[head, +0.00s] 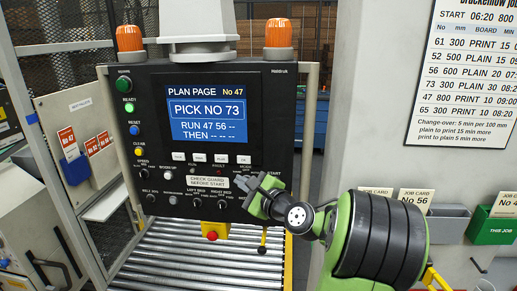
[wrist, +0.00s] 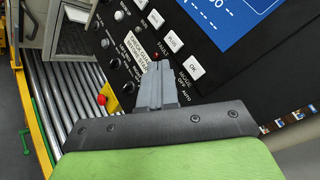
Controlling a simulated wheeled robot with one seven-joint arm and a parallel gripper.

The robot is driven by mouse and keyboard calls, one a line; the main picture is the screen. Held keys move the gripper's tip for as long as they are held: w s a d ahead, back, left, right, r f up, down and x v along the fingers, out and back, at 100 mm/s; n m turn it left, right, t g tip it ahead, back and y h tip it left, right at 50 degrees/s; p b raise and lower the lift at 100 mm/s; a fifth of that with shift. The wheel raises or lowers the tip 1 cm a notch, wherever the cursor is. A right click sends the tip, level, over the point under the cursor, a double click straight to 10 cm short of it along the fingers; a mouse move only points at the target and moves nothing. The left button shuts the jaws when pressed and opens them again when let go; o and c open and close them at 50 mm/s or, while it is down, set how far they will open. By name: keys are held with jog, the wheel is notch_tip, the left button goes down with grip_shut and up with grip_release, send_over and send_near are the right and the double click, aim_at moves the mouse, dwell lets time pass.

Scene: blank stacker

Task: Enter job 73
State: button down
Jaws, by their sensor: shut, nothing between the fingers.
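The black control panel (head: 140,100) faces me. Its blue screen (head: 209,108) reads PLAN PAGE No 47, PICK NO 73, RUN 47 56 -- and THEN -- --. A row of white keys lies under the screen, including a PLUS key (wrist: 173,42) and an OK key (wrist: 196,67) at its right end. The OK key also shows in the head view (head: 243,160). My gripper (head: 250,182) is shut and empty in front of the panel's lower right, below the keys. In the wrist view its fingertips (wrist: 165,65) appear near the red FAULT lamp (wrist: 157,55); contact cannot be told.
A CHECK GUARD label (head: 206,181) and several knobs lie left of my gripper. A yellow box with a red button (head: 212,236) hangs below, over a roller conveyor (head: 180,262). Job cards, a green tray (head: 495,230) and a schedule board (head: 465,75) are on the right.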

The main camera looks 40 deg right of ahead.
aim_at(244, 159)
jog(key=w+d+p, duration=0.3)
jog(key=w+d, duration=0.3)
jog(key=shift+w+f, duration=0.1)
jog(key=shift+w, duration=0.15)
dwell(0.4)
dwell(0.4)
dwell(1.4)
jog(key=shift+w+d+p, duration=0.15)
jog(key=shift+d+p, duration=0.1)
jog(key=shift+p, duration=0.3)
jog(key=shift+w+d, duration=0.1)
